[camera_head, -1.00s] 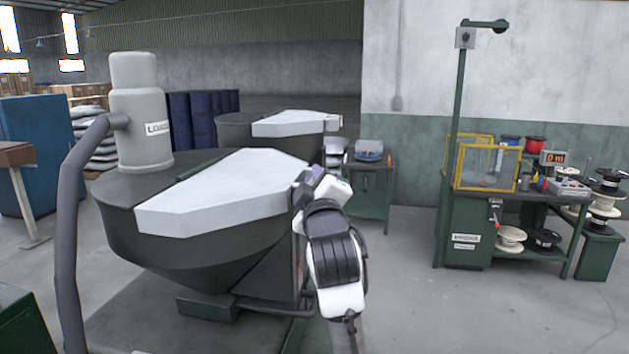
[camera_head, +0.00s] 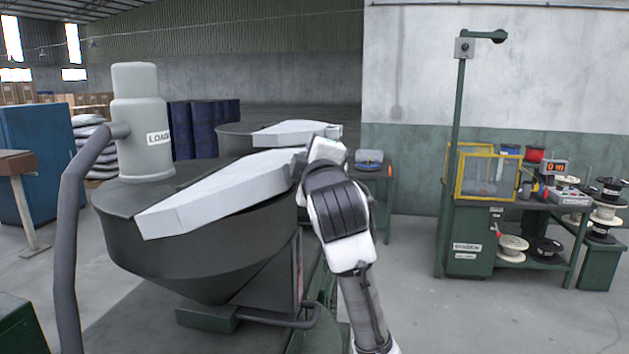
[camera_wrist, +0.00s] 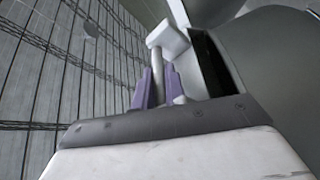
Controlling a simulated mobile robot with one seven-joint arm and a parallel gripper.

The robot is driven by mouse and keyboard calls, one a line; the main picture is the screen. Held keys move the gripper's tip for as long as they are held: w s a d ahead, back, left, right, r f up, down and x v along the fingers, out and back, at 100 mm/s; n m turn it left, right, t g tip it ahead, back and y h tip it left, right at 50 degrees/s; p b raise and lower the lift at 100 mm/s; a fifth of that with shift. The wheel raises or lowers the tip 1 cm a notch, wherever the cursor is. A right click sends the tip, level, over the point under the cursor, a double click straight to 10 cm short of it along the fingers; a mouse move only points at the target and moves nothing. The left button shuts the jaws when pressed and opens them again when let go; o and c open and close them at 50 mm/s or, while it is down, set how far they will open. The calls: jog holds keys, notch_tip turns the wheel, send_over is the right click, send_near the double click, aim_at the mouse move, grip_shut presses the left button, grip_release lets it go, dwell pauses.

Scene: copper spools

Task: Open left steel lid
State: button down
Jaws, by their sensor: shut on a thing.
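The left steel lid (camera_head: 222,190) is a pale grey slab on the near dark hopper (camera_head: 190,255). It is tilted, with its right end raised above the hopper rim. My gripper (camera_wrist: 158,82) is at that right end; in the wrist view its two purple fingers are closed around a round metal handle bar (camera_wrist: 157,62). In the head view my white and black wrist hides the fingers and the handle. A dark gap (camera_wrist: 208,62) shows beside the handle in the wrist view.
A grey loader cylinder (camera_head: 143,125) with a pipe stands on the hopper's left part. A second hopper with a pale lid (camera_head: 290,132) stands behind, close to my wrist. A green winder bench (camera_head: 475,240) is at the right, with open floor before it.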

jog(key=w+a+r+n+g, duration=0.3)
jog(key=a+r+n, duration=0.4)
jog(key=a+r, duration=1.1)
jog(key=shift+w+a+h, duration=0.25)
jog(key=shift+w+h, duration=0.05)
jog(key=shift+w, duration=0.05)
jog(key=c, duration=1.5)
grip_release()
jog(key=shift+o, duration=0.2)
jog(key=b+v, duration=0.5)
jog(key=v, duration=0.9)
jog(key=shift+w, duration=0.1)
